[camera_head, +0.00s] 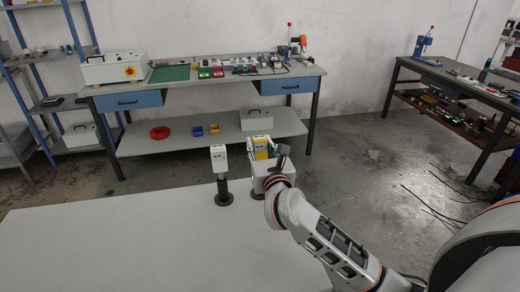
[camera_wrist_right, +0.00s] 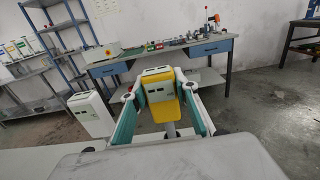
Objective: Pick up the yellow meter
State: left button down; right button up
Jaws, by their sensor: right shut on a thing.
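The yellow meter (camera_head: 261,147) has a yellow body with a pale front and top. In the wrist view the yellow meter (camera_wrist_right: 162,108) is upright between the two teal-padded fingers of my right gripper (camera_wrist_right: 160,92), which is shut on it. In the head view my right gripper (camera_head: 260,150) is around the meter above the white table (camera_head: 110,235). A stem shows below the meter in the wrist view, and my gripper hides most of its stand in the head view. I cannot tell whether the meter is lifted. My left gripper is not in view.
A white meter (camera_head: 219,160) stands upright on a black stand to the left; it also shows in the wrist view (camera_wrist_right: 91,113). The table's left part is clear. Behind are a workbench (camera_head: 225,80) with tools and a blue shelf rack (camera_head: 75,40).

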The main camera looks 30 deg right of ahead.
notch_tip(320, 180, up, 29)
jog(key=p, duration=0.8)
jog(key=shift+f, duration=0.3)
